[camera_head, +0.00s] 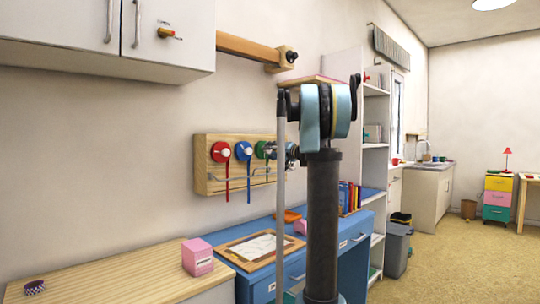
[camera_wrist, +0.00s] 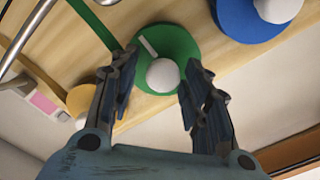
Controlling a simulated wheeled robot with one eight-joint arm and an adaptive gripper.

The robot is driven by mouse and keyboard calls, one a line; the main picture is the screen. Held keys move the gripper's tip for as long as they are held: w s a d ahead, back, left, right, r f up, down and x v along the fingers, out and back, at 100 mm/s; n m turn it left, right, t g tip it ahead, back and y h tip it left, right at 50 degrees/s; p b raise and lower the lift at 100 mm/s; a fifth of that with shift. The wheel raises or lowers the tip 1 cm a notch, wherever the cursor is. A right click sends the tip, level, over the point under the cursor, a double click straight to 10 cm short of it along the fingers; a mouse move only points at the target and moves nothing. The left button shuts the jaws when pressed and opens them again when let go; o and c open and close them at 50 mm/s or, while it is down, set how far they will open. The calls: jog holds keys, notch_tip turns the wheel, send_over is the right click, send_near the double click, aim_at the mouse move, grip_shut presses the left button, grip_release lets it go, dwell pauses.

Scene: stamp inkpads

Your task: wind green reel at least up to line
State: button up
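The green reel (camera_wrist: 181,42) is on the wooden wall board, with a white round knob (camera_wrist: 163,75) and a short white mark on its face. Its green ribbon (camera_wrist: 92,22) runs off toward the upper left of the wrist view. In the head view the green reel (camera_head: 261,149) is third from the left, partly hidden by my arm. My gripper (camera_wrist: 162,68) is open, with one finger on each side of the white knob. A visible gap remains on both sides. In the head view my gripper (camera_head: 291,151) is at the board's right part. I cannot make out a line on the board.
The red reel (camera_head: 221,151) and blue reel (camera_head: 243,150) hang left of the green one. A metal rod (camera_wrist: 28,38) crosses the ribbons. A blue desk (camera_head: 258,285) stands below.

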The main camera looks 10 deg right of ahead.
dwell(0.3)
jog(key=v, duration=1.2)
jog(key=shift+a, duration=0.1)
jog(key=s+a+f+n+g+h, duration=0.15)
jog(key=s+a+f+g, duration=0.25)
jog(key=s+a+f, duration=0.5)
jog(key=s+a+f+n+g+h, duration=0.15)
jog(key=s+a+f+g, duration=0.35)
jog(key=s+f, duration=0.75)
jog(key=s+d+f+g+h, duration=0.1)
jog(key=s+d+f+h, duration=0.2)
jog(key=s+f, duration=0.7)
jog(key=s+d+f+g+h, duration=0.2)
jog(key=s+d+f+h, duration=0.1)
jog(key=s+f, duration=0.8)
jog(key=s+h, duration=0.1)
jog(key=s, duration=0.3)
jog(key=shift+s+d+h, duration=0.25)
jog(key=shift+d+h, duration=0.05)
jog(key=shift+d, duration=0.05)
